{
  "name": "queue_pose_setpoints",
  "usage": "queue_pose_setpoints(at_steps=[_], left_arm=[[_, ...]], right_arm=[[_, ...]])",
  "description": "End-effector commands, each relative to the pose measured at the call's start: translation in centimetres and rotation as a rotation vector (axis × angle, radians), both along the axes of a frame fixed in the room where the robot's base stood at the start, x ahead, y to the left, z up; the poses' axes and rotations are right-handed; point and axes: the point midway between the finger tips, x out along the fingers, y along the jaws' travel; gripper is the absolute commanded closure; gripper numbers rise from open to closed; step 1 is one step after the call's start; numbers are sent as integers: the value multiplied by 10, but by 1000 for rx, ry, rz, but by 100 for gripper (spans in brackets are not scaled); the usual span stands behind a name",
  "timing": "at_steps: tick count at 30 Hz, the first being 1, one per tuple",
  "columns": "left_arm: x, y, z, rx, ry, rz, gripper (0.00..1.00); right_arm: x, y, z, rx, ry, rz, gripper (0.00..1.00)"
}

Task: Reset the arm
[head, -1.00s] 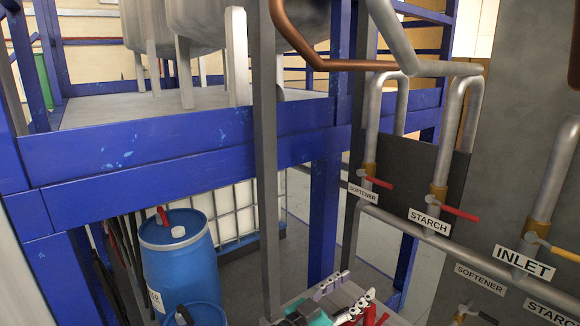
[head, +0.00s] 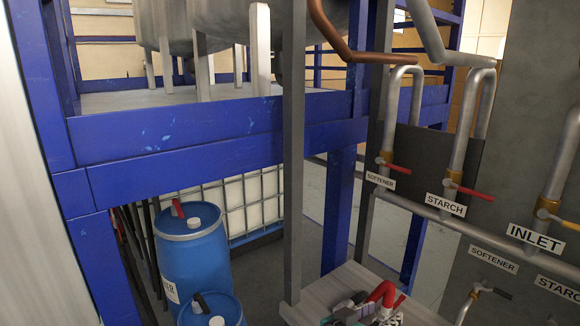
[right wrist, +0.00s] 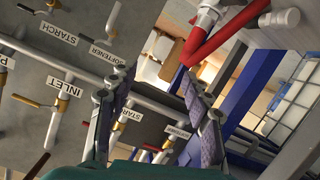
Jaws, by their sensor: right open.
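My right gripper (head: 352,300) shows at the bottom of the head view, over or beside a pale table top (head: 322,285). Only its front part is in the frame. In the right wrist view its two fingers with purple pads (right wrist: 158,85) stand apart, with nothing between them. A red bent part with pale metal fittings (head: 382,291) is close to the right gripper. It also shows at the top of the right wrist view (right wrist: 222,40); I cannot tell whether it touches the gripper. My left gripper is not in view.
A grey panel with pipes and labelled valves, such as STARCH (head: 445,205) and INLET (head: 534,238), stands on the right. Blue drums (head: 192,260) stand at lower left. A grey post (head: 293,170) and a blue frame (head: 200,130) cross the view.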

Motion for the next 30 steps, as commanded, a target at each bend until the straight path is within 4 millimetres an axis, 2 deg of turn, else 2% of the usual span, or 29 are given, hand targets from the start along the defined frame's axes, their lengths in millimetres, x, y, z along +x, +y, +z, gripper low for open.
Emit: queue_pose_setpoints(at_steps=[3,8,12,15,21,30], left_arm=[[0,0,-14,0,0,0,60],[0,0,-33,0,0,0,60],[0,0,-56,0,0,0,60],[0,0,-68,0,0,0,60],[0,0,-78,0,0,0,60],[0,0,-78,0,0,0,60]], right_arm=[[-18,-20,-37,61,153,35,51],[-55,-34,-98,190,379,155,51],[-98,-25,-158,352,526,358,51],[-118,-9,-182,437,543,501,51],[-133,13,-197,506,501,664,51],[-134,17,-195,512,490,693,51]])
